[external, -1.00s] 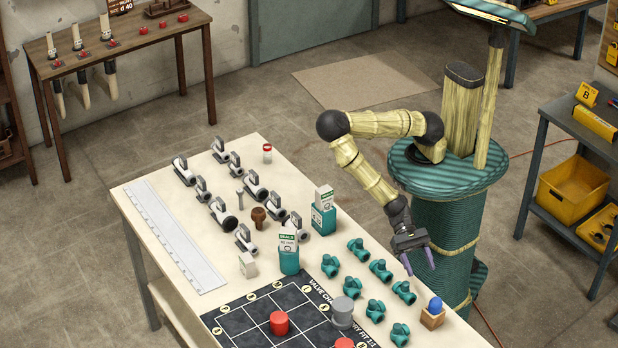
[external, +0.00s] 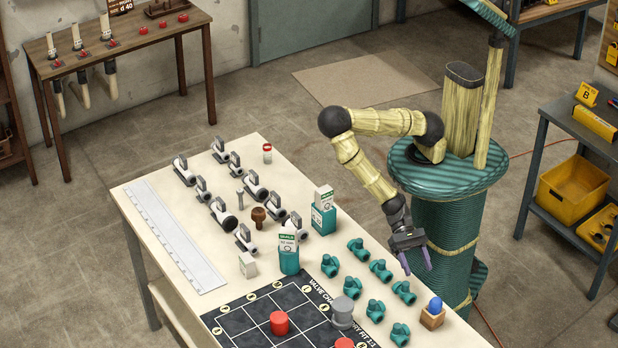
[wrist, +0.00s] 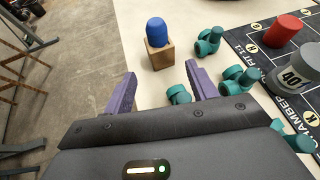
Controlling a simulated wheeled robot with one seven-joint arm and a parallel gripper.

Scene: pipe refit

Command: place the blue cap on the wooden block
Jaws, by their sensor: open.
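The blue cap (external: 436,305) sits on top of the small wooden block (external: 432,319) near the table's right edge. In the wrist view the cap (wrist: 156,31) stands upright on the block (wrist: 160,55), just beyond my fingertips. My gripper (external: 417,271) has its two purple fingers apart, with nothing between them. It hangs above the table edge, behind the cap and block in the external view. In the wrist view my gripper (wrist: 160,82) shows open, the block ahead of it and slightly above the gap.
Several teal valves (external: 380,270) stand on the table left of the block. A dark chart mat (external: 250,325) carries red caps (external: 279,323) and a grey cylinder (external: 343,312). Grey valves (external: 255,186) and a white ruler (external: 175,237) lie farther left. The table ends close to the block.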

